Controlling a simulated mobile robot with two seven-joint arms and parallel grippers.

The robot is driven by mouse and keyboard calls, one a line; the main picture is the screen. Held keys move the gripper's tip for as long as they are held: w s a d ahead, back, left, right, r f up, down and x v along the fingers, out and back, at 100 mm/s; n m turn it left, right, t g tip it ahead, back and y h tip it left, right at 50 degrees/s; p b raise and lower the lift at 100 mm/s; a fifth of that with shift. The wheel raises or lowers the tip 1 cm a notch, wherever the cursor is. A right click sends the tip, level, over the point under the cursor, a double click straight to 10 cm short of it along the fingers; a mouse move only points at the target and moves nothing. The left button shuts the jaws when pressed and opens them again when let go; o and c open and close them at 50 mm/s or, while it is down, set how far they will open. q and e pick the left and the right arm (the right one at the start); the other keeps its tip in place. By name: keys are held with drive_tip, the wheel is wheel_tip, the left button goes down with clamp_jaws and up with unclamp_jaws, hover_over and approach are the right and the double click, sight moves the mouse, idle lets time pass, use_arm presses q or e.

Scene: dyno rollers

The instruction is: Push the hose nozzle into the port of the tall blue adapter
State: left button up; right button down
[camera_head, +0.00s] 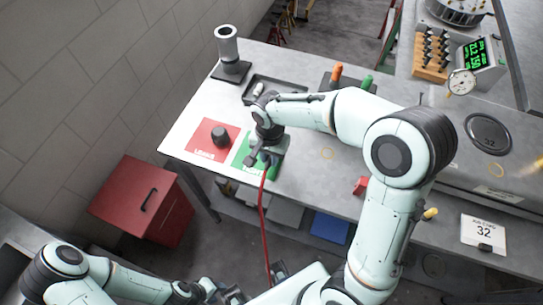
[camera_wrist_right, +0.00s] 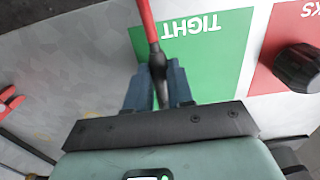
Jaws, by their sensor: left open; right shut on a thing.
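My right gripper (camera_head: 264,160) is over the green TIGHT mat near the table's front edge. In the right wrist view its blue-padded fingers (camera_wrist_right: 157,90) are shut on the dark hose nozzle (camera_wrist_right: 158,68). The red hose (camera_head: 262,215) hangs from the gripper over the table edge towards the floor; it also shows in the right wrist view (camera_wrist_right: 148,20). I cannot make out the tall blue adapter or its port in either view; the arm and gripper cover part of the mat. My left gripper (camera_head: 232,296) is open, low at the bottom edge, away from the table.
A dark knob-like part (camera_head: 220,135) stands on the red mat (camera_head: 199,143), left of the green mat (camera_head: 241,152). A grey cylinder on a black base (camera_head: 228,45) stands at the back left. Orange (camera_head: 337,72) and green parts stand behind my right arm. A red cabinet (camera_head: 140,197) is on the floor.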

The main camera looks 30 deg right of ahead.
sight(270, 159)
drive_tip(key=shift+w+r+p, duration=0.1)
drive_tip(key=shift+r+p, duration=1.25)
drive_tip(key=shift+r, duration=1.3)
use_arm(q)
drive_tip(key=w+r, duration=0.2)
drive_tip(key=r, duration=0.1)
drive_tip(key=shift+w+r, duration=0.25)
drive_tip(key=shift+r, duration=0.05)
drive_tip(key=shift+s, duration=0.1)
